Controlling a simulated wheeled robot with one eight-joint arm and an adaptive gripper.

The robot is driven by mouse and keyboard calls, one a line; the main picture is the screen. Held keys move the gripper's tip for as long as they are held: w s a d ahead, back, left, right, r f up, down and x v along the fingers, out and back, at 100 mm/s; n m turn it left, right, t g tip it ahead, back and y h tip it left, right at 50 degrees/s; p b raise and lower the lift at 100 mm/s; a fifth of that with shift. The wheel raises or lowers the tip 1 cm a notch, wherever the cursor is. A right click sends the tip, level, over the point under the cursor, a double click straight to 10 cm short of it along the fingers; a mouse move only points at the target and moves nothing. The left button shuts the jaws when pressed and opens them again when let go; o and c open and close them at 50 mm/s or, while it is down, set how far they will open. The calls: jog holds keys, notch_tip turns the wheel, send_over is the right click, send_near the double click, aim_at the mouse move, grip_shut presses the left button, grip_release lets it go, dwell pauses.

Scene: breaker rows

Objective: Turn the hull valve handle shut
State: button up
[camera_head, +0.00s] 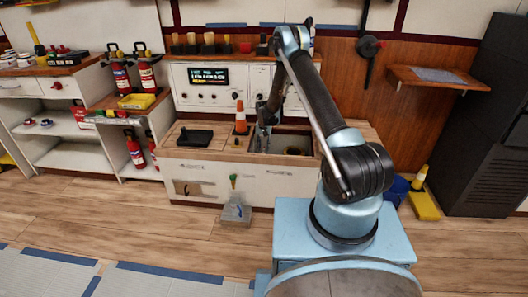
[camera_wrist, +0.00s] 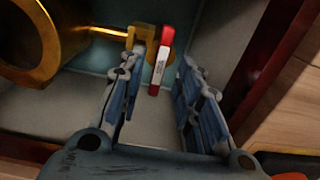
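The hull valve handle (camera_wrist: 161,62) is a red lever with a white label in the wrist view. It is joined to a brass valve body (camera_wrist: 143,38) on a thin yellow pipe, and runs roughly across that pipe. My gripper (camera_wrist: 163,58) is open, with one finger on each side of the handle in the picture. I cannot tell whether either finger touches it. In the head view my gripper (camera_head: 263,138) reaches down into a recess in the bench; the handle cannot be made out there.
A large brass ring (camera_wrist: 28,42) lies left of the valve, and the recess's dark red rim (camera_wrist: 268,65) is close on the right. On the bench (camera_head: 222,155) stand an orange cone (camera_head: 241,118) and a black tray (camera_head: 195,137). A control panel (camera_head: 208,87) stands behind.

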aim_at(264, 152)
jog(key=shift+f, duration=1.25)
grip_shut()
